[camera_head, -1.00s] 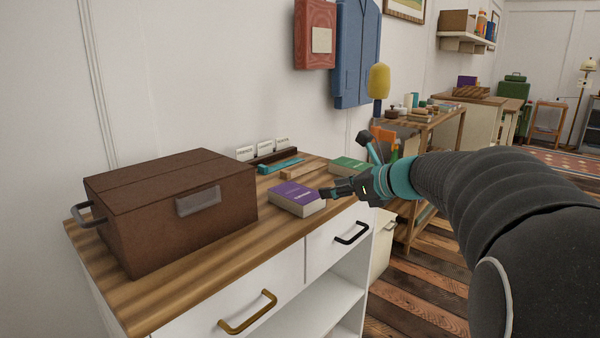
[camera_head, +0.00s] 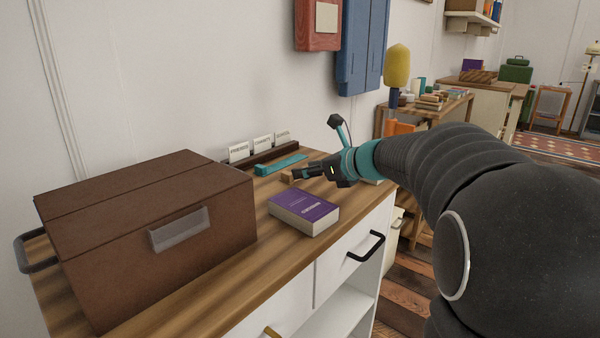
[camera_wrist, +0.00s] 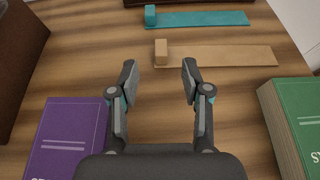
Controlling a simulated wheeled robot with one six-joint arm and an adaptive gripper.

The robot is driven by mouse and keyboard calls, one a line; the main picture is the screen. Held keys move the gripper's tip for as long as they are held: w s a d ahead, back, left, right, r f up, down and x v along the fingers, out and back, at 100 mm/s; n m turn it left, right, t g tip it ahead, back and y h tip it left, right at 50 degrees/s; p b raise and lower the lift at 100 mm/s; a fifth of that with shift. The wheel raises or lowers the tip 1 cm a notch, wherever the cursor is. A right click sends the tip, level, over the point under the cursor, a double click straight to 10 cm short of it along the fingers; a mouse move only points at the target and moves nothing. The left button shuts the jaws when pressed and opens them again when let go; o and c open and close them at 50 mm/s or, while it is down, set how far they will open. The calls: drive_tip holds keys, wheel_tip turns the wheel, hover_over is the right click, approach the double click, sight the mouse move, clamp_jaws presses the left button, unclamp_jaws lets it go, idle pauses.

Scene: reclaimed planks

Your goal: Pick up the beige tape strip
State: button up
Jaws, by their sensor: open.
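The beige tape strip (camera_wrist: 225,55) lies flat on the wooden cabinet top, with a small raised block at its left end, in the wrist view. In the head view only a bit of the beige strip (camera_head: 288,178) shows, the rest hidden behind my gripper. My gripper (camera_wrist: 160,72) is open and empty. In the wrist view its fingertips point toward the strip's block end and appear just short of it; I cannot tell their height above the top. In the head view my gripper (camera_head: 291,173) is over the cabinet top, beyond the purple book.
A teal strip (camera_wrist: 200,18) lies parallel beyond the beige one. A purple book (camera_wrist: 68,138) is at left and a green book (camera_wrist: 297,118) at right. A brown box (camera_head: 150,220) fills the cabinet's left end. A dark card holder (camera_head: 262,158) stands near the wall.

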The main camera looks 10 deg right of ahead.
sight(285, 171)
drive_tip(key=x, duration=0.3)
drive_tip(key=shift+w+f, duration=0.1)
drive_tip(key=shift+w, duration=0.15)
drive_tip(key=shift+x, duration=2.85)
clamp_jaws()
